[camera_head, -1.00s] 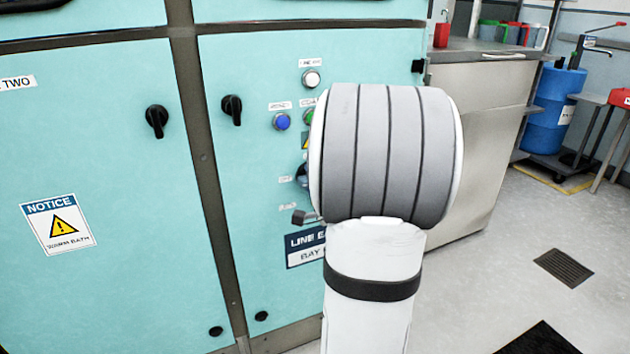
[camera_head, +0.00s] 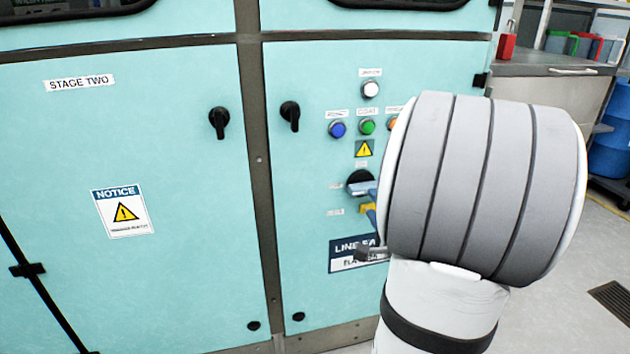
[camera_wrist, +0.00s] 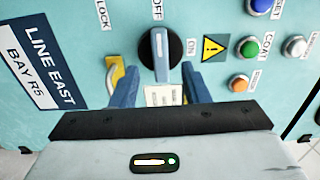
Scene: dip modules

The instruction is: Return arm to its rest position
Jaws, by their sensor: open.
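My gripper (camera_wrist: 160,79) is open. Its two blue fingers point at the panel, either side of a white printed tag or label (camera_wrist: 162,96) in the wrist view. A black rotary switch (camera_wrist: 176,47) with a blue handle lies just beyond the fingertips, its handle in line with the OFF label. I cannot tell whether the fingers touch anything. In the head view, my white and grey arm hides most of the gripper, and the switch (camera_head: 357,177) shows at its left edge.
A yellow piece (camera_wrist: 114,72) sits beside the left finger under the LOCK label. Blue, green and orange buttons (camera_head: 367,127) and a white one are above the switch. The teal cabinet (camera_head: 180,200) fills the left. A blue barrel (camera_head: 612,140) stands at the right.

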